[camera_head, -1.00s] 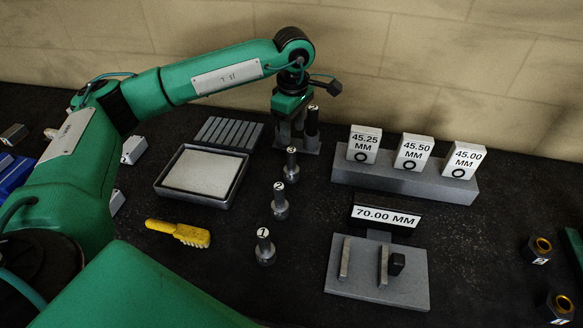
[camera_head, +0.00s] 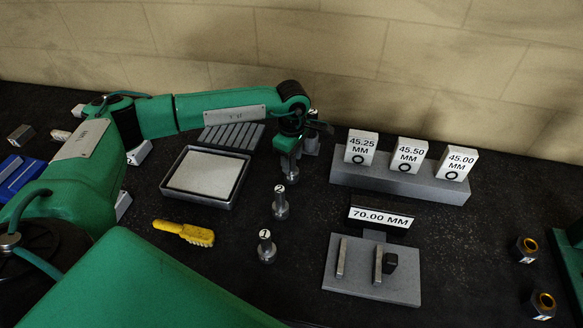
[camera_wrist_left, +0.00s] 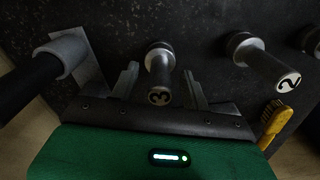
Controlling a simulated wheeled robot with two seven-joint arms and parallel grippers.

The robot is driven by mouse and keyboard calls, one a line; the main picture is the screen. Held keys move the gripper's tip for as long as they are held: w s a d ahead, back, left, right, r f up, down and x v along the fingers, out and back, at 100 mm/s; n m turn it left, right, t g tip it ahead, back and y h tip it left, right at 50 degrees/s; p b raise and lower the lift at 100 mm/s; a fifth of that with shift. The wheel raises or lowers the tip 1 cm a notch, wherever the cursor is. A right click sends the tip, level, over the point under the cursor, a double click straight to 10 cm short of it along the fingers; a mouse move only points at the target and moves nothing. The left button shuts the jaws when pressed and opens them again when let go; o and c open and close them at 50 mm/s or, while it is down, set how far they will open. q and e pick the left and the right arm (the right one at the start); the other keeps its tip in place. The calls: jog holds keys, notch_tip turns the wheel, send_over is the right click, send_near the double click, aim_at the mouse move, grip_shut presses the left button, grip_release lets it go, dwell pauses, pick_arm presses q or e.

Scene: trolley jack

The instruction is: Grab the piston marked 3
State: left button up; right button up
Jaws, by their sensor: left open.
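The piston marked 3 (camera_wrist_left: 159,72) stands between my left gripper's two fingers in the left wrist view, its number facing the camera. My left gripper (camera_wrist_left: 160,84) is open, with a finger on each side of the piston; I cannot tell whether either touches it. In the head view my left gripper (camera_head: 288,160) is low over the piston's place and hides most of it. The piston marked 2 (camera_head: 280,203) stands just in front, and the piston marked 1 (camera_head: 266,247) stands nearer still. Piston 2 also shows in the left wrist view (camera_wrist_left: 262,66). My right gripper is not in view.
A dark rod in a grey stand (camera_wrist_left: 70,52) is close beside my left gripper. A shallow tray (camera_head: 205,178), a slotted block (camera_head: 232,136) and a yellow brush (camera_head: 184,232) lie left. Gauge blocks on a grey base (camera_head: 400,180) and a 70.00 MM fixture (camera_head: 372,270) are right.

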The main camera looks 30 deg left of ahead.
pick_arm(q)
grip_shut()
jog(key=shift+r, duration=0.15)
